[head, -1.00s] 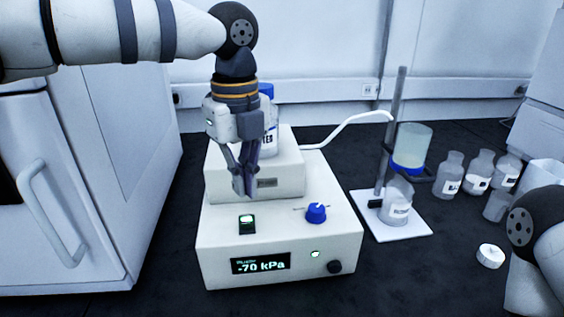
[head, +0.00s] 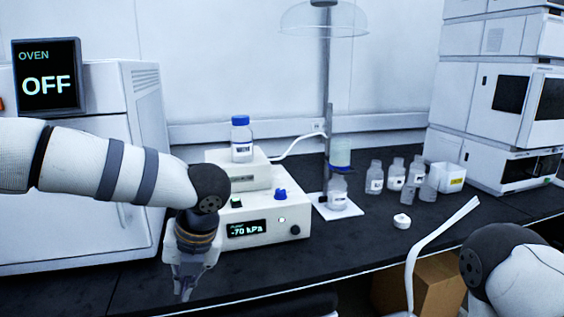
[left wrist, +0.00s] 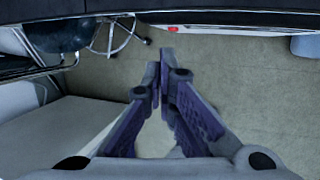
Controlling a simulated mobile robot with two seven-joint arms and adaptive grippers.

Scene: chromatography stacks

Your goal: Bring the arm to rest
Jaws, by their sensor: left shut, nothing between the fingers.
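My left arm comes in from the left in the head view. Its left gripper (head: 186,284) hangs fingers down in front of the bench's front edge, left of the pump's front. In the left wrist view the left gripper (left wrist: 163,60) has its fingertips together with nothing between them, above the floor. My right arm shows only as a link at the lower right of the head view; its gripper is out of view.
The vacuum pump (head: 262,232) reads -70 kPa, with a blue-capped bottle (head: 242,145) on top. A filter stand (head: 327,100), several small bottles (head: 375,178) and a white cap (head: 402,221) stand rightward. The oven (head: 90,200) reads OFF. A cardboard box (head: 440,285) is below.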

